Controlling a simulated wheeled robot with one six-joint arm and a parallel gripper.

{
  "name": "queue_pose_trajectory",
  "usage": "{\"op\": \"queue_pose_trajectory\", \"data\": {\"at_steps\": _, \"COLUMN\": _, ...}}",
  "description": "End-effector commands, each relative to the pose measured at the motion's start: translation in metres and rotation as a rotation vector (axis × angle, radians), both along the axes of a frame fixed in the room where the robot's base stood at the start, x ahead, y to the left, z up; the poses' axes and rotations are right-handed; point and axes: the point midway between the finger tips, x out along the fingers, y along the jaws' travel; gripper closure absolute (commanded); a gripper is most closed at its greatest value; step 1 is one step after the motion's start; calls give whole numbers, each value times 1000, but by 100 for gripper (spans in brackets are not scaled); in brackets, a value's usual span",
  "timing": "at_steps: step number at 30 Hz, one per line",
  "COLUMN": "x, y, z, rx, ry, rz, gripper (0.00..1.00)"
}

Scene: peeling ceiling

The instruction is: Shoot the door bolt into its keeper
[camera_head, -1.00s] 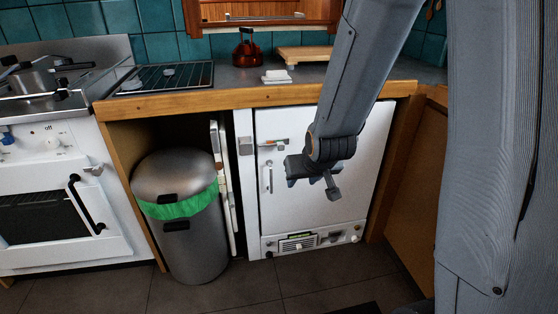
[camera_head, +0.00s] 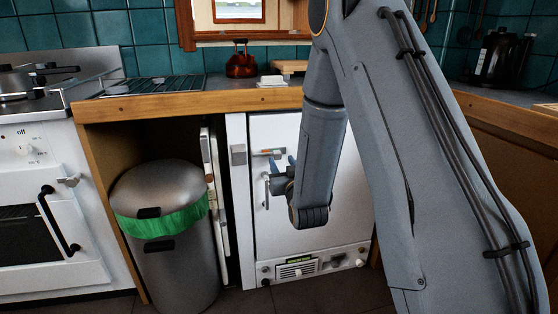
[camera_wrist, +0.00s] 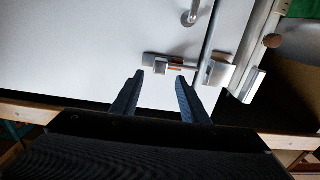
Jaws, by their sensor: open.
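The door bolt (camera_head: 270,152) is a small metal slide bolt with an orange-brown part, mounted on the white cabinet door (camera_head: 300,225). The keeper (camera_head: 238,155) is a grey block on the white frame left of the door. In the wrist view the bolt (camera_wrist: 150,60) lies left of the keeper (camera_wrist: 218,72), with the door's edge gap near the keeper. The rod points toward the keeper; whether its tip enters is too small to tell. My gripper (camera_wrist: 160,79) is open, its two fingers just short of the bolt, with nothing between them. In the head view my gripper (camera_head: 282,168) is beside the bolt.
A vertical door handle (camera_head: 266,190) is close below the bolt. A steel bin (camera_head: 175,270) with a green liner stands in the open bay to the left. The wooden counter edge (camera_head: 190,102) runs above. A stove (camera_head: 30,200) stands at far left.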

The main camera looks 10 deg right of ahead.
Motion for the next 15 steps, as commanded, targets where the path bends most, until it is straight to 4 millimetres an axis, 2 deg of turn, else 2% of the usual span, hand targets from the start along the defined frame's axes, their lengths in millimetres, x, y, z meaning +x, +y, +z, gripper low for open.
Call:
{"op": "queue_pose_trajectory", "data": {"at_steps": 6, "x": 33, "y": 0, "z": -1, "rx": 0, "ry": 0, "rz": 0, "gripper": 59}}
{"op": "queue_pose_trajectory", "data": {"at_steps": 10, "x": 43, "y": 0, "z": -1, "rx": 0, "ry": 1, "rz": 0, "gripper": 59}}
{"op": "queue_pose_trajectory", "data": {"at_steps": 15, "x": 47, "y": 0, "z": -1, "rx": 0, "ry": 3, "rz": 0, "gripper": 59}}
